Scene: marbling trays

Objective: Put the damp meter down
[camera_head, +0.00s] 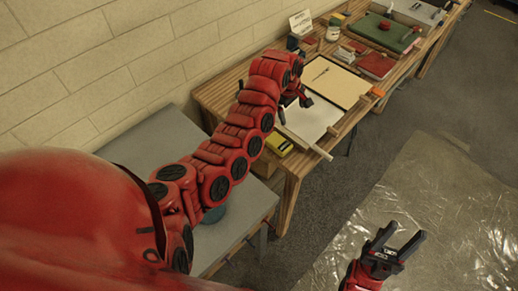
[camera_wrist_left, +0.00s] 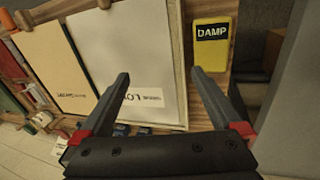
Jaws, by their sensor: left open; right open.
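The damp meter (camera_head: 279,145) is a small yellow and black block lying on the wooden table near its front left corner. In the left wrist view the damp meter (camera_wrist_left: 211,47) shows its "DAMP" label and lies on bare wood beside the white tray. My left gripper (camera_head: 296,98) is above the table near the white sheet. The left wrist view shows its fingers (camera_wrist_left: 160,73) apart with nothing between them; the meter is beyond the right fingertip and apart from it. My right gripper (camera_head: 405,231) is open and empty, above the floor sheeting.
The white tray (camera_head: 310,122) and a cream-coloured board (camera_head: 331,82) lie on the table (camera_head: 288,186). Red books (camera_head: 376,65), a green box (camera_head: 385,33) and a small sign (camera_head: 300,22) stand further back. A grey bench (camera_head: 155,139) is at left. Clear sheeting (camera_head: 440,185) covers the floor.

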